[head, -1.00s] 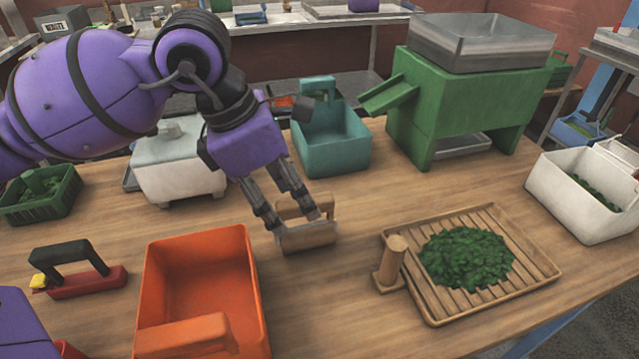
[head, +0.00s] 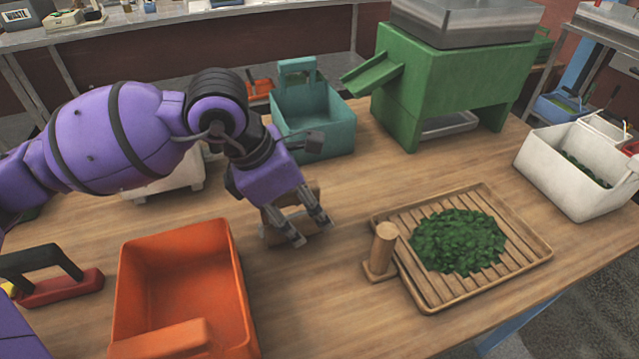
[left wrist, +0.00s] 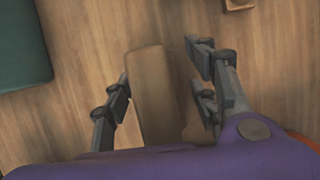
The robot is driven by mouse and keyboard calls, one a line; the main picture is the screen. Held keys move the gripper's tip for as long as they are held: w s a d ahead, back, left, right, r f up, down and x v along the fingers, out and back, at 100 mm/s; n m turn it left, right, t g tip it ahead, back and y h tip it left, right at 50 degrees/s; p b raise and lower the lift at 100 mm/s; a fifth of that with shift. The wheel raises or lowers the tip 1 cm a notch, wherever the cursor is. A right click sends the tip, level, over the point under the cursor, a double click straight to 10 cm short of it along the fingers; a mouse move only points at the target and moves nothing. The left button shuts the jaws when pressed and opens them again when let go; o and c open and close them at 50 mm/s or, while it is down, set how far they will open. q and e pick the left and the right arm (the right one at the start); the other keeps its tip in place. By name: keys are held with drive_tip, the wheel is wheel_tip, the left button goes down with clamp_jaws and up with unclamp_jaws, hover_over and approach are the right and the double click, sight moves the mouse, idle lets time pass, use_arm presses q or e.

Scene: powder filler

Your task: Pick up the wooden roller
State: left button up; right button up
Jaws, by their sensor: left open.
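The wooden roller (head: 275,237), a pale wooden body with a raised wooden part, lies on the table right of the orange bin. My left gripper (head: 311,231) is over it and hides part of it in the head view. In the left wrist view the roller (left wrist: 152,95) runs lengthwise between the two spread fingers of my left gripper (left wrist: 160,68), with a visible gap on the right. I cannot tell whether the left finger touches it. The roller's near end is hidden by my gripper. My right gripper is not in view.
The orange bin (head: 228,265) stands close on the left. A slatted wooden tray (head: 535,247) with green leaves and an upright wooden post (head: 383,247) is on the right. A teal bin (head: 335,135) and a green machine (head: 410,110) stand behind. Bare table lies between roller and tray.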

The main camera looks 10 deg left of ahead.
use_arm(q)
drive_tip(key=shift+c, duration=0.5)
drive_tip(key=c, duration=1.1)
clamp_jaws()
drive_tip(key=shift+r, duration=0.1)
